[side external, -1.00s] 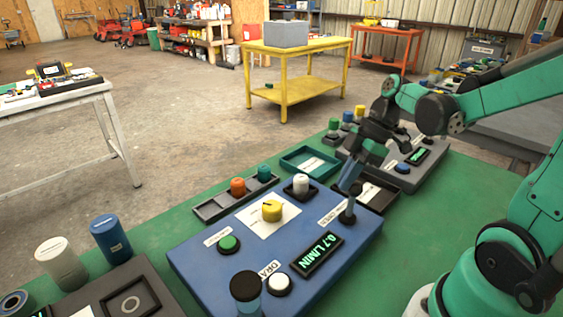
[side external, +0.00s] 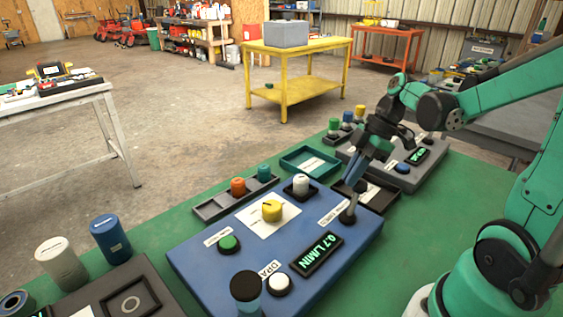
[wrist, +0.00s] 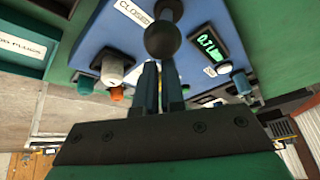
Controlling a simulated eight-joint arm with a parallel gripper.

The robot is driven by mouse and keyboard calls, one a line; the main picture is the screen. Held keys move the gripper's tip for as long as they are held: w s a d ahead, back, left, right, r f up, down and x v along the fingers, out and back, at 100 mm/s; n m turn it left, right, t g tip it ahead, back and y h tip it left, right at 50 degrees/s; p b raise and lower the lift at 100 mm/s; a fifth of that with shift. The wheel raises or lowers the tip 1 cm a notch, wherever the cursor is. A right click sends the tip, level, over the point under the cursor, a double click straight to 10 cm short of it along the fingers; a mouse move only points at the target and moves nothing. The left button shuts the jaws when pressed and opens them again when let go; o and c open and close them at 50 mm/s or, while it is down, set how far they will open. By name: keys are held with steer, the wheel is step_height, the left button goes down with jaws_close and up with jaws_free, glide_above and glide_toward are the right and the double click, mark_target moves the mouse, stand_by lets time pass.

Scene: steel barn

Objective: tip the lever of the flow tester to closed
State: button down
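The flow tester (side external: 225,262) is a blue box on the green table, with a display reading 0.7 L/MIN (side external: 317,254). Its dark lever (side external: 348,215) stands at the back right corner, beside a white label. In the wrist view the lever's round knob (wrist: 162,40) is just beyond my fingertips, and a CLOSED label (wrist: 134,12) lies up and left of it. My gripper (side external: 356,182) points down at the lever from above. Its fingers (wrist: 160,75) are close together with only a thin gap, and nothing shows held between them. Whether they touch the lever cannot be told.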

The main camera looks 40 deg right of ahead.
steer(key=shift+s+d+f, duration=0.1)
steer(key=shift+d, duration=0.05)
steer(key=shift+a+f, duration=0.35)
steer(key=shift+a, duration=0.3)
steer(key=shift+w+a+r, duration=0.15)
steer(key=shift+w+a, duration=0.05)
steer(key=shift+a, duration=0.05)
steer(key=w+d+v, duration=0.1)
steer(key=w+v, duration=0.1)
steer(key=v, duration=0.7)
steer(key=a+f+m+t+h, duration=0.4)
steer(key=a+m, duration=0.7)
steer(key=a, duration=0.1)
steer(key=shift+a+t+h, duration=0.25)
steer(key=shift+t+h, duration=0.15)
steer(key=shift+w, duration=0.15)
